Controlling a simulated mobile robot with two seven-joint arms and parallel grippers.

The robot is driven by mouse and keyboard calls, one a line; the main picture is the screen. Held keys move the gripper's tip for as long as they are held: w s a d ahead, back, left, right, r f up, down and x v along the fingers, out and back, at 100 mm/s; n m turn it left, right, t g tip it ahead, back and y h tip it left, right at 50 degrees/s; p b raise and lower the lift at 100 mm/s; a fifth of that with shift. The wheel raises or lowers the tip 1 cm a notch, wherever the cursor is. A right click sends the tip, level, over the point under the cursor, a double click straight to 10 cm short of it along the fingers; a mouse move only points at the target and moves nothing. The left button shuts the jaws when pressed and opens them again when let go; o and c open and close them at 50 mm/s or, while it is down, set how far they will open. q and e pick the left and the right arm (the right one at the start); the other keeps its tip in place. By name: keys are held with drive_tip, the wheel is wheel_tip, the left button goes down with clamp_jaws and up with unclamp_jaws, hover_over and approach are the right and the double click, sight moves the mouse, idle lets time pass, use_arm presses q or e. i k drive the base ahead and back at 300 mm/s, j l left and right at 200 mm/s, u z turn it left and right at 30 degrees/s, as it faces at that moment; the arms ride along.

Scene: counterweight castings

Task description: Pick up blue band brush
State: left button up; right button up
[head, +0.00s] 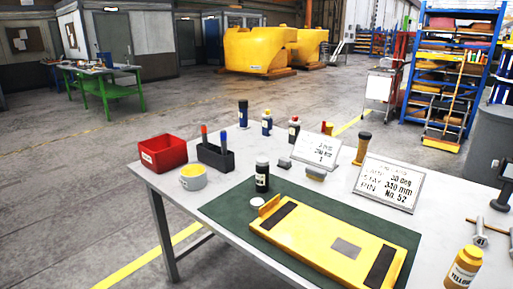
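A black holder (215,157) stands at the back left of the table. Two slim upright items stick out of it. One has a blue band or tip (223,138) and is on the right; the other is red (204,134) and is on the left. The blue one looks like the blue band brush, but it is too small to be sure, and its lower part is hidden in the holder. Neither of my grippers shows in the head view.
A yellow casting (335,246) lies on a green mat (226,210). Signs (388,184), bottles and metal tools occupy the right side.

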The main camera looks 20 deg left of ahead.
sight(223, 133)
drive_tip(key=j+z, duration=0.2)
drive_tip(key=z, duration=0.25)
drive_tip(key=i+j+z, duration=0.1)
drive_tip(key=z, duration=0.35)
drive_tip(key=j+z, duration=0.4)
drive_tip(key=k+j+z, duration=0.1)
drive_tip(key=j+z, duration=0.25)
drive_tip(key=k+j+z, duration=0.2)
drive_tip(key=j+z, duration=0.15)
drive_tip(key=j, duration=0.15)
drive_tip(key=k+j+z, duration=0.1)
drive_tip(key=j, duration=0.25)
drive_tip(key=k+j+z, duration=0.25)
drive_tip(key=k+j, duration=0.15)
drive_tip(key=j, duration=0.2)
drive_tip(key=k+j, duration=0.25)
drive_tip(key=j, duration=0.2)
drive_tip(key=k+j+z, duration=0.1)
drive_tip(key=k+j, duration=0.2)
drive_tip(key=j, duration=0.15)
